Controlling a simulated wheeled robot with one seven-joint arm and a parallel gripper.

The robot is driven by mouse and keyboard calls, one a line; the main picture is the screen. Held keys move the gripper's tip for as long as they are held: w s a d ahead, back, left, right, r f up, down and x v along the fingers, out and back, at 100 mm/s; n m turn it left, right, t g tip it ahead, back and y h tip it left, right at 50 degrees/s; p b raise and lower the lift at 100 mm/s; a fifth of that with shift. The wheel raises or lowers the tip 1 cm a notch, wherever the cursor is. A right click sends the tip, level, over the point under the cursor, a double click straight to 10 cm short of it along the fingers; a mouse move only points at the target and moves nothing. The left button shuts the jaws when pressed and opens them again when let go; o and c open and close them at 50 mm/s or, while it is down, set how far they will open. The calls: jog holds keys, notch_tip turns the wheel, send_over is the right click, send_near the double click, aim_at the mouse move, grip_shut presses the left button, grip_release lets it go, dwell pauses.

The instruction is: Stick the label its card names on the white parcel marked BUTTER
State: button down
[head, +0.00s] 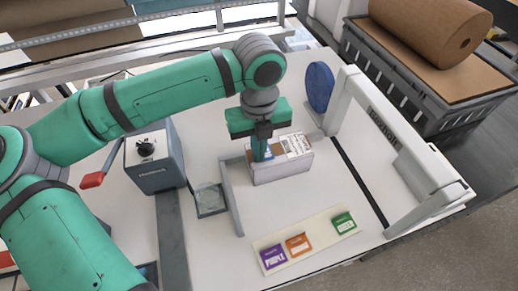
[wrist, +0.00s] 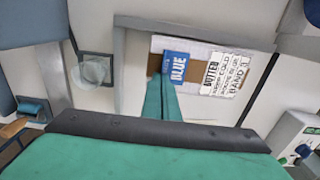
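The white parcel (head: 282,173) lies on the table with a brown tape band along its top; it also shows in the wrist view (wrist: 205,46). Its printed card (wrist: 225,74) reads BUTTER, with smaller lines in which BLUE and BAND can be made out. My gripper (head: 262,158) points down at the left part of the parcel top. Its fingers (wrist: 162,80) are close together on the left edge of the blue label (wrist: 176,67), marked BLUE. The label lies over the brown band, left of the card. Whether it is stuck down cannot be seen.
A pale strip (head: 328,227) at the front holds purple (head: 273,257), orange (head: 298,244) and green (head: 343,222) labels. A grey frame (head: 230,200) borders the parcel's left. A boxy device (head: 154,165), glass dish (head: 209,198) and blue disc (head: 319,87) stand around. A white arch (head: 385,135) stands right.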

jog(key=c, duration=2.5)
grip_release()
jog(key=o, duration=0.5)
jog(key=shift+r, duration=0.1)
jog(key=shift+r, duration=2.15)
